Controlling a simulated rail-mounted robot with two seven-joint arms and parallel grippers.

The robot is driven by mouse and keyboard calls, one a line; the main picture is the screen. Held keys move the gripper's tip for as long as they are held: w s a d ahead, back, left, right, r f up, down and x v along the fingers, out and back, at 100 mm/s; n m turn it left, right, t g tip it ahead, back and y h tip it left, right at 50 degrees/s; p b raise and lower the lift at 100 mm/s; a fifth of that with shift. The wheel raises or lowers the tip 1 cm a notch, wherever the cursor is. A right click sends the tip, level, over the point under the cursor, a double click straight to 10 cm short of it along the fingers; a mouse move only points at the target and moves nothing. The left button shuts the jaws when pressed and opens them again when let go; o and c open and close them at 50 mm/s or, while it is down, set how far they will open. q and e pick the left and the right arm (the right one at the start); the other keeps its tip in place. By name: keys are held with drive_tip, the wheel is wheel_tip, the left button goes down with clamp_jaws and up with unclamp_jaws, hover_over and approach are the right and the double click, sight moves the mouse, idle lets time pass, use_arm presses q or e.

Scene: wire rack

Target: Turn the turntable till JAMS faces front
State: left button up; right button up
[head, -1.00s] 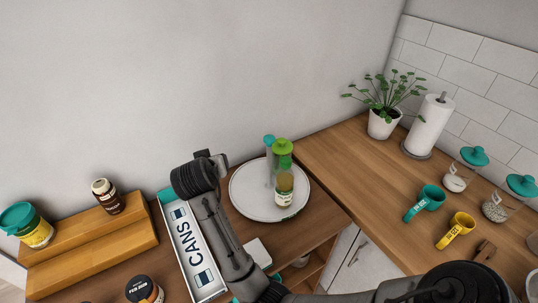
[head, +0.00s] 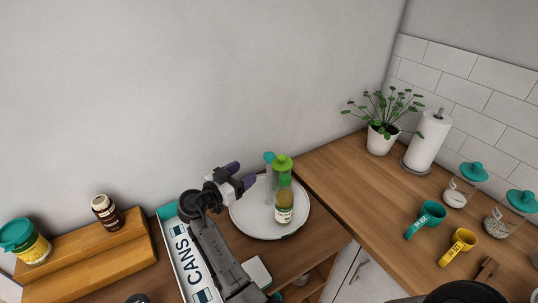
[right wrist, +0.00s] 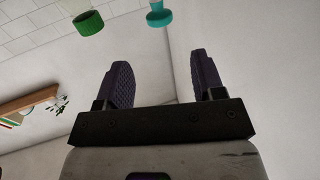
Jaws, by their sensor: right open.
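The round white turntable (head: 245,222) sits on the brown wooden counter. Bottles stand on it: one with a label and green cap (head: 284,214) at the front, a green-topped one (head: 282,163) behind, and a pale one with a teal cap (head: 268,158). No readable JAMS label shows. My right gripper (head: 246,174) is open and empty, above the turntable's back left side, left of the bottles. In the right wrist view its two purple fingers (right wrist: 160,75) stand apart with nothing between; a green cap (right wrist: 88,23) and teal cap (right wrist: 160,18) show beyond. My left gripper is not in view.
A CANS bin (head: 187,262) stands left of the turntable, partly behind my right arm. A wooden step shelf (head: 90,262) with jars is at far left. Mugs (head: 428,218), glass jars, a plant (head: 381,138) and a paper roll (head: 428,140) stand on the right counter.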

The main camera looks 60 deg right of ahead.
sight(265, 158)
drive_tip(key=d, duration=0.3)
drive_tip(key=s+d+p, duration=0.1)
drive_tip(key=d, duration=0.3)
drive_tip(key=s+d, duration=0.1)
drive_tip(key=d, duration=0.3)
drive_tip(key=shift+d+p, duration=0.2)
drive_tip(key=shift+p, duration=0.15)
clamp_jaws()
